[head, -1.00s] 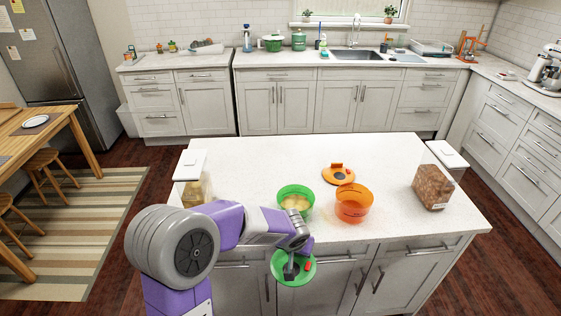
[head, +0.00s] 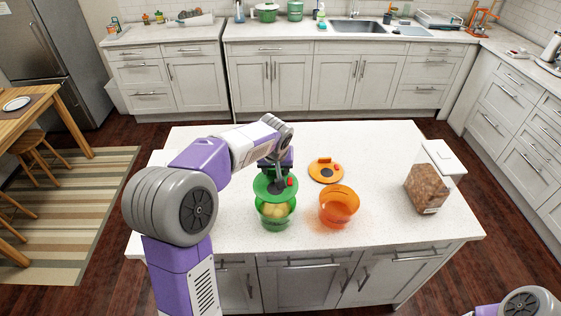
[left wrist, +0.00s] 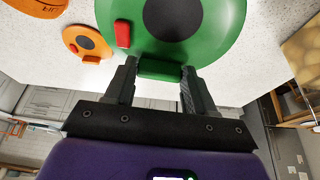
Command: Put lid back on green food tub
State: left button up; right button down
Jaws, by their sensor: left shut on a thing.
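The green food tub (head: 276,218) stands on the island counter in the head view, its mouth open, with pale yellowish food inside. My left gripper (head: 279,172) is shut on the green lid (head: 264,187), a disc with a dark round centre and a small red tab. The lid is above the back part of the tub and looks tilted rather than seated on the rim. In the left wrist view both fingers (left wrist: 159,76) clasp the green edge tab of the lid (left wrist: 215,25). My right gripper is outside both views.
An orange tub (head: 339,207) stands just right of the green one, with its orange lid (head: 326,171) lying flat behind it. A clear container of brown food (head: 426,189) with a white lid stands at the counter's right. The counter's front edge is close to the tubs.

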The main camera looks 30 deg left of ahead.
pick_arm(q)
jog(key=shift+s+f+b, duration=0.25)
jog(key=shift+f+b, duration=0.2)
jog(key=shift+f, duration=0.15)
notch_tip(320, 180, down, 5)
jog(key=b, duration=0.3)
jog(key=shift+w+b, duration=0.1)
jog(key=shift+b, duration=0.3)
jog(key=shift+f+b, duration=0.1)
jog(key=shift+b, duration=0.2)
dwell(1.3)
jog(key=o, duration=1.4)
